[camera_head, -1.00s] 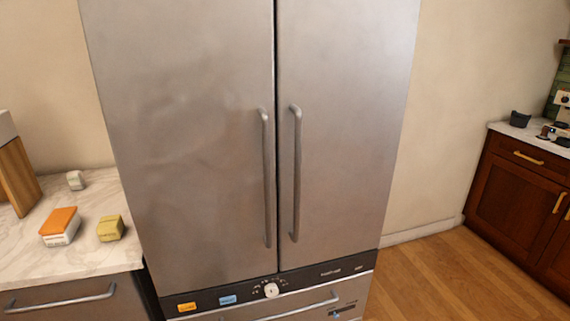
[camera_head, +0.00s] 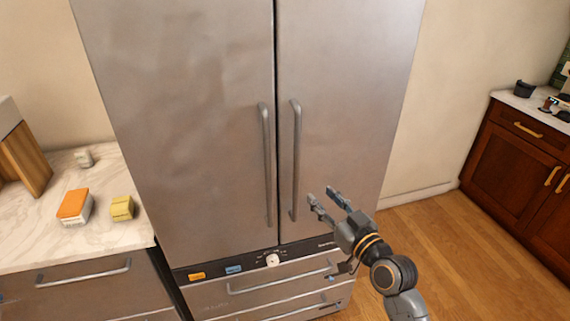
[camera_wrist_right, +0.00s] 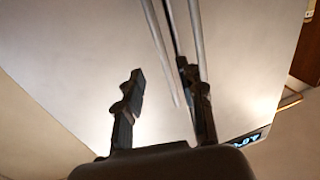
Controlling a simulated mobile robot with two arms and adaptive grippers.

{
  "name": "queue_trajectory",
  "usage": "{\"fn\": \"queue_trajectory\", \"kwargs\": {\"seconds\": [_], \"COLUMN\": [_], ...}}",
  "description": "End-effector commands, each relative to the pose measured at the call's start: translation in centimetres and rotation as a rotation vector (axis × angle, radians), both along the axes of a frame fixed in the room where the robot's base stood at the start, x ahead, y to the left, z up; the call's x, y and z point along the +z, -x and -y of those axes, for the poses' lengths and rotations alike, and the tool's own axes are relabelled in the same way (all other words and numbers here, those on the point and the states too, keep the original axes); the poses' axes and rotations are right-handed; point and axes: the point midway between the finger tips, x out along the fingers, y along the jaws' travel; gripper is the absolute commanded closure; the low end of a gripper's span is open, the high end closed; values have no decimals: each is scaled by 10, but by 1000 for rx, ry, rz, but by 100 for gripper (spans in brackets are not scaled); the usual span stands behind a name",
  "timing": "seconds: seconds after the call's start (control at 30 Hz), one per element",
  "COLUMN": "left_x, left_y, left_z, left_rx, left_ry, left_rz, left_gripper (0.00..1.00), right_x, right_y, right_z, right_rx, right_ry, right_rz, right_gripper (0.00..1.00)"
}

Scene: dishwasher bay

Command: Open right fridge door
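The steel fridge has two tall doors, both shut. The right fridge door (camera_head: 345,100) carries a vertical bar handle (camera_head: 296,160) near the middle seam. The left door (camera_head: 175,120) has a matching handle (camera_head: 266,165) beside it. My right gripper (camera_head: 322,198) is open and empty, in front of the lower right door, a little right of the lower end of its handle. In the right wrist view, the open fingers (camera_wrist_right: 160,95) point toward the doors, with both handles showing beyond and between them. My left gripper is not in view.
Drawers (camera_head: 265,290) with bar handles lie below the doors. A marble counter (camera_head: 100,240) on the left holds an orange-topped box (camera_head: 74,206) and a yellow block (camera_head: 122,208). A wooden cabinet (camera_head: 510,175) stands at the far right. Wooden floor (camera_head: 440,230) is clear between.

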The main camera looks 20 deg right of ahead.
Motion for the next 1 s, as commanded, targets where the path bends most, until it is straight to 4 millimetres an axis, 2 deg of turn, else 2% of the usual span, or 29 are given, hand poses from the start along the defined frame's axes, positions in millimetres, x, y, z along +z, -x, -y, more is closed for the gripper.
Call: {"fn": "queue_trajectory", "kwargs": {"seconds": [0.17,0.4,0.6,0.8,1.0], "left_x": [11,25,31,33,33], "left_y": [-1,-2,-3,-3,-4], "left_z": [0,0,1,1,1], "left_rx": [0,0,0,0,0], "left_ry": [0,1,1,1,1], "left_rz": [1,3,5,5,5], "left_gripper": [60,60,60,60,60], "right_x": [3,3,0,-1,-2], "right_y": [-27,-78,-112,-128,-130], "right_z": [-7,-19,-27,-30,-31], "right_rx": [1,0,0,-1,-1], "right_ry": [-3,-3,-1,-1,0], "right_rz": [-1,-2,-2,-2,-3], "right_gripper": [61,61,61,61,61]}}
